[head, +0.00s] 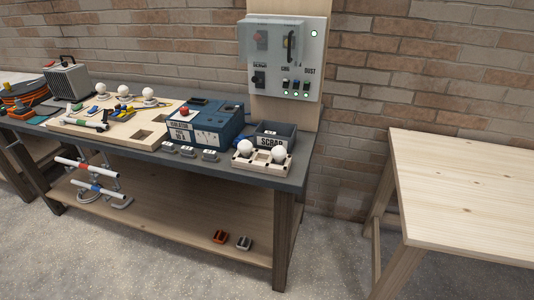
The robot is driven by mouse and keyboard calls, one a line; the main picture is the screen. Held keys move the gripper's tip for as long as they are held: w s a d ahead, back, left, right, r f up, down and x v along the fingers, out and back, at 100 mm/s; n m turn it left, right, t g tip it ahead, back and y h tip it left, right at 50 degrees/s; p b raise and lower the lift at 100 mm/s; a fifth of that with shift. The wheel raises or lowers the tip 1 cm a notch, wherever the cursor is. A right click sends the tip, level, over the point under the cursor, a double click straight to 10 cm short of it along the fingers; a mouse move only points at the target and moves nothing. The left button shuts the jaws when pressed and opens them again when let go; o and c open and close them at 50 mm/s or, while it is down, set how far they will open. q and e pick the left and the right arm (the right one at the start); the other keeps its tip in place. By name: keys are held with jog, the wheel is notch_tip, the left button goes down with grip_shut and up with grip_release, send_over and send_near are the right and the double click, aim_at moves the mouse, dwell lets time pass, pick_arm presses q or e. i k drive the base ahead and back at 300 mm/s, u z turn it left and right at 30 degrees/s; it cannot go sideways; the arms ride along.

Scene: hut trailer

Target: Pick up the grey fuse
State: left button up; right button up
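A small grey block (244,243), which looks like the grey fuse, lies on the wooden lower shelf (170,215) of the workbench, near its front edge at the right. A similar orange-red block (220,237) lies just left of it, with a small gap between them. Several small grey pieces with pale labels (187,151) also stand in a row on the benchtop's front edge; their labels are too small to read. Neither of my grippers is in the head view.
The dark benchtop (285,183) overhangs the shelf, and a dark leg (287,240) stands right of the blocks. A blue box (205,125), a scrap bin (275,135) and a holder with white balls (262,163) crowd the top. A bare wooden table (470,190) stands right.

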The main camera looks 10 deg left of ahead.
aim_at(209, 156)
jog(key=z, duration=0.15)
jog(key=i, duration=0.75)
jog(key=u, duration=1.5)
